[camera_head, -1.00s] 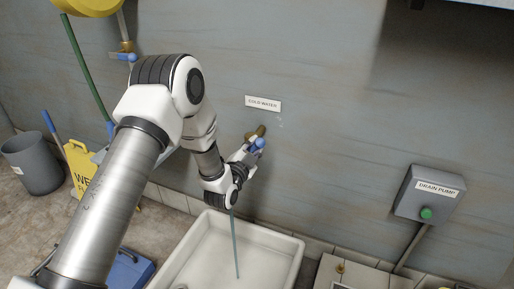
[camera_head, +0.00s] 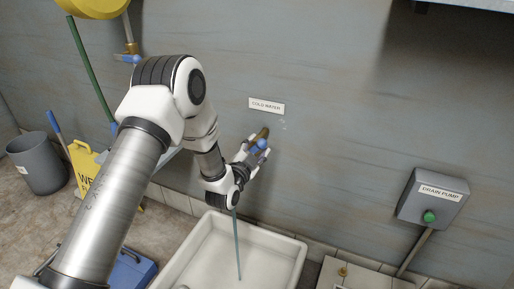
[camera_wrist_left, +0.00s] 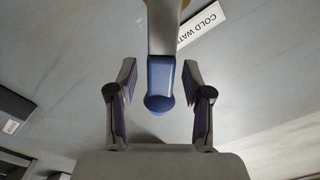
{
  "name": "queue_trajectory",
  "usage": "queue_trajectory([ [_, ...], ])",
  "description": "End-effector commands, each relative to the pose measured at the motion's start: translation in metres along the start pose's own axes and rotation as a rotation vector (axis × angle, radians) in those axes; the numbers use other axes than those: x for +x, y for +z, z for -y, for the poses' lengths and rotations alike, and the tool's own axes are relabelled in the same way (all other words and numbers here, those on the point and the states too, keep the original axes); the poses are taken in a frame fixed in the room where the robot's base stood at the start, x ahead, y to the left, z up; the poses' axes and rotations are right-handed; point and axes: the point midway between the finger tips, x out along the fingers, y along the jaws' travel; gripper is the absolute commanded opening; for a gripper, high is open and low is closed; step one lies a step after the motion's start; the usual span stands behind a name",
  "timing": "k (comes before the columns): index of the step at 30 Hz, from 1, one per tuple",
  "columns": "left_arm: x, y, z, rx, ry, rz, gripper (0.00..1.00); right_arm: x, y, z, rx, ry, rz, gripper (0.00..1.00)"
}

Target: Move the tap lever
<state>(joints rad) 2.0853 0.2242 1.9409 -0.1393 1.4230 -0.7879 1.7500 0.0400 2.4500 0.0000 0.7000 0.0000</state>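The tap (camera_head: 262,134) is a brass fitting on the grey wall under a "COLD WATER" sign (camera_head: 266,106). Its blue lever (camera_head: 261,146) points out from the tap, and a thin stream of water (camera_head: 237,250) falls into the sink below. My left gripper (camera_head: 258,153) is at the lever. In the left wrist view the blue lever (camera_wrist_left: 160,80) lies between the two open fingers of my left gripper (camera_wrist_left: 159,95), with a gap on each side. The tap body is partly hidden behind the gripper. My right gripper is out of view.
A white sink (camera_head: 287,240) stands under the tap. A grey drain pump box (camera_head: 420,205) with a green button is on the wall at right. A yellow wet floor sign (camera_head: 86,165), grey bin (camera_head: 38,165) and blue box (camera_head: 130,270) stand at left.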

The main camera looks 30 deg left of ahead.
Motion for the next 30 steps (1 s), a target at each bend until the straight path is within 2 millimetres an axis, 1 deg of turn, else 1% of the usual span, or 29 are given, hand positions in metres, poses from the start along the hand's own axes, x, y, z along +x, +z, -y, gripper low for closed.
queue_trajectory([
  [4,-0.004,0.000,0.000,0.000,0.000,0.001,0.50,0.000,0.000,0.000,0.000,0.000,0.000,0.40],
  [7,-0.019,0.001,-0.001,-0.001,0.002,0.002,0.50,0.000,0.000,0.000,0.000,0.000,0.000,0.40],
  [11,-0.050,0.001,0.000,-0.002,0.002,0.004,0.50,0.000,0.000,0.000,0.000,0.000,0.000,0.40],
  [15,-0.087,0.001,-0.001,-0.003,0.003,0.004,0.50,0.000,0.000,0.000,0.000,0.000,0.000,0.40],
  [19,-0.110,0.001,-0.001,-0.001,0.002,0.002,0.50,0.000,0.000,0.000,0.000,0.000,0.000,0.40],
  [21,-0.117,0.001,-0.001,-0.002,0.002,0.002,0.50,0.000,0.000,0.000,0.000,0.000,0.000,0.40],
  [23,-0.120,0.000,0.000,-0.001,0.000,0.000,0.50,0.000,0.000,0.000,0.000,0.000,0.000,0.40],
  [30,-0.120,0.000,0.000,0.000,0.000,0.000,0.50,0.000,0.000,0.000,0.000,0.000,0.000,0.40],
])
